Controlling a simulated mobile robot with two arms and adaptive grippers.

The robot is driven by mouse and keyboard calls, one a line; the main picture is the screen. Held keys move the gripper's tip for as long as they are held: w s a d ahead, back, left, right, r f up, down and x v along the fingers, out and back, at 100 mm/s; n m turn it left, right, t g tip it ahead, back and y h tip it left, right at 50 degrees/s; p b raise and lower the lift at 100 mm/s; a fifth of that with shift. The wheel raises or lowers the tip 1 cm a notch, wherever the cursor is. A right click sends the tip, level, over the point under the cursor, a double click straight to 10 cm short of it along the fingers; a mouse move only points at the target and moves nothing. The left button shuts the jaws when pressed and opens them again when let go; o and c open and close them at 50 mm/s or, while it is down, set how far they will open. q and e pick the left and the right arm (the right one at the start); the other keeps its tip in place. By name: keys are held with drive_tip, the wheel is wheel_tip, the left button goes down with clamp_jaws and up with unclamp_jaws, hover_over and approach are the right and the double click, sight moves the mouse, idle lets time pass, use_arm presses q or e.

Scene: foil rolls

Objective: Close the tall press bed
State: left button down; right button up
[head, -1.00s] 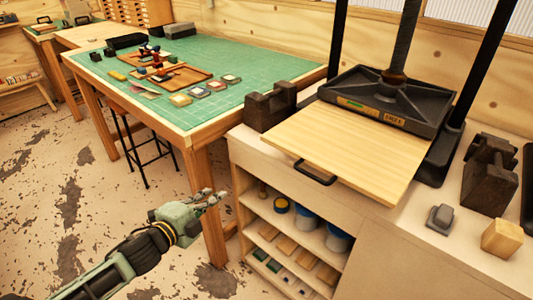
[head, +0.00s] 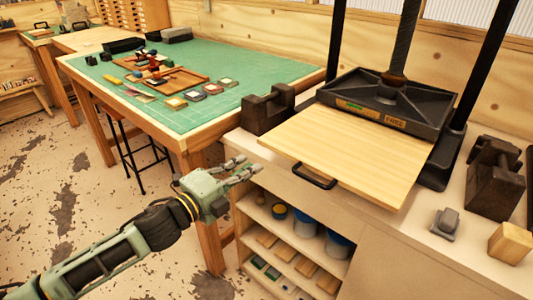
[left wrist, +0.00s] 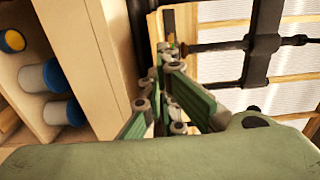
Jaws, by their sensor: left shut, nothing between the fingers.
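The tall press bed (head: 345,150) is a pale wooden board, pulled out toward me from under the black platen (head: 390,100) of the tall press. A black bar handle (head: 314,176) sits on its front edge. My left gripper (head: 250,170) is shut and empty, in front of the cabinet and left of the handle, apart from it. Its green fingers also show in the left wrist view (left wrist: 165,70), pointing toward the press side. My right gripper is not in view.
A cabinet (head: 370,240) under the press holds blue-banded jars and small blocks on open shelves. A workbench with a green mat (head: 270,72) stands at left. Dark weights (head: 268,108) and a wooden block (head: 511,242) flank the bed.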

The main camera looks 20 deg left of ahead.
sight(274, 148)
use_arm(q)
drive_tip(key=x, duration=0.8)
idle(0.4)
